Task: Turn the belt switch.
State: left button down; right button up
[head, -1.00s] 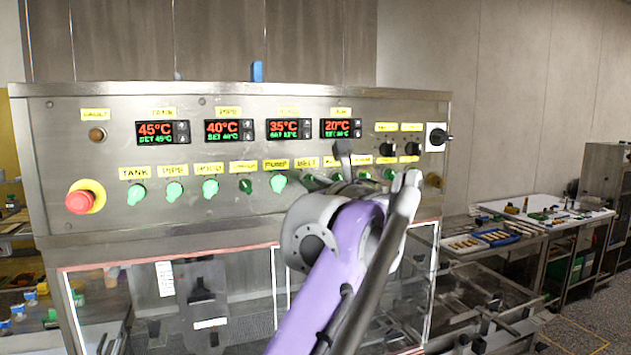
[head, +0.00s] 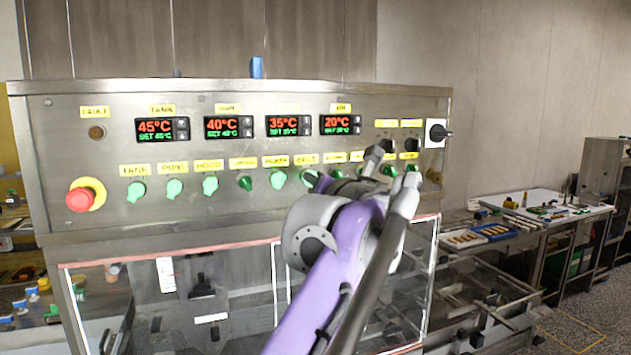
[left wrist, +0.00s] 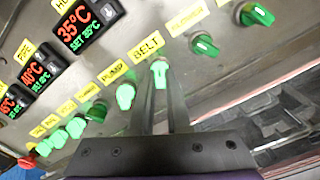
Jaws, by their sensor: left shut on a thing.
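The belt switch (left wrist: 159,72) is a bright green knob under the yellow BELT label (left wrist: 146,47) in the left wrist view. My left gripper (left wrist: 160,78) has one finger on each side of it and is shut on it. In that view the knob's handle lies roughly in line with the fingers. In the head view the belt switch (head: 309,177) shows only partly, beside the fingertips of my left gripper (head: 317,182). My right gripper is not in view.
The pump switch (head: 278,179) is close on the left, bright green. A darker green switch (head: 245,184) sits beyond it. A red emergency stop (head: 80,199) is at the panel's far left. A black rotary switch (head: 438,132) is at the right end. Temperature displays (head: 222,128) sit above.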

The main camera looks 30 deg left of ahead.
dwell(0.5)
pick_arm(q)
jog(key=c, duration=0.9)
grip_release()
jog(key=shift+b+v, duration=0.65)
jog(key=shift+v, duration=4.75)
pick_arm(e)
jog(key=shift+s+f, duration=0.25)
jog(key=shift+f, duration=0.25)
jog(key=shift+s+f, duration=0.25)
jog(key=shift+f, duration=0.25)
